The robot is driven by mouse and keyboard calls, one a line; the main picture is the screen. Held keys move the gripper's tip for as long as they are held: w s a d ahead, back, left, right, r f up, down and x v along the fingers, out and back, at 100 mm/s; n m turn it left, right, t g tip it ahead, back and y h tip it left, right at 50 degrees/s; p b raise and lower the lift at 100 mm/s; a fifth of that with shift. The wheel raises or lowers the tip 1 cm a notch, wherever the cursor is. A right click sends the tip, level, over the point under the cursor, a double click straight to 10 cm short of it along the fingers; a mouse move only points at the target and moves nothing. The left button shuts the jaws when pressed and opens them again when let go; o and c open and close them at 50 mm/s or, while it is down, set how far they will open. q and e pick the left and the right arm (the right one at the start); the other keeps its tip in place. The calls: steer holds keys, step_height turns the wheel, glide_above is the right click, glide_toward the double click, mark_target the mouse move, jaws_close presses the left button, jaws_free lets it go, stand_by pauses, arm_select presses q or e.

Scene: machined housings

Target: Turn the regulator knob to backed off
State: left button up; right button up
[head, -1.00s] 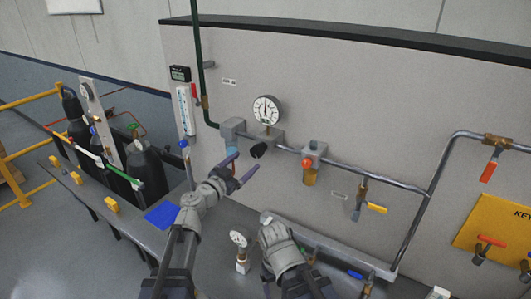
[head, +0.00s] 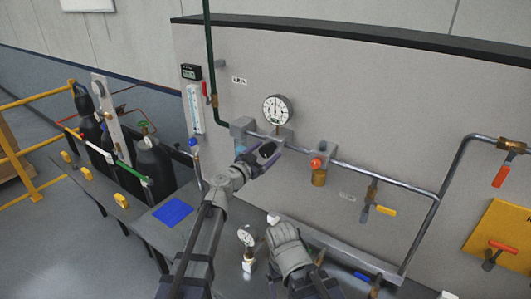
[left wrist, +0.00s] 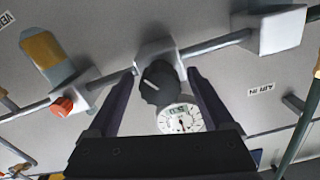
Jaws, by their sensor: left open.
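The black regulator knob (left wrist: 158,85) shows in the left wrist view, with a pale line on its face, pointing out from the grey regulator body (left wrist: 158,52). A round white gauge (head: 277,109) sits above the regulator in the head view. My left gripper (left wrist: 160,76) is open, with one dark finger on each side of the knob. I see gaps between the fingers and the knob in the wrist view. In the head view the left gripper (head: 265,156) largely hides the knob. My right arm shows at the lower middle of the head view, but its jaws cannot be made out.
A steel pipe (head: 400,188) runs along the panel. To the right of the regulator are an orange-topped brass fitting (head: 318,172) and a yellow-handled valve (head: 385,210). A small gauge (head: 246,238) stands on the bench below. A blue pad (head: 173,212) lies to the left.

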arm_select(q)
jaws_close()
stand_by(0.5)
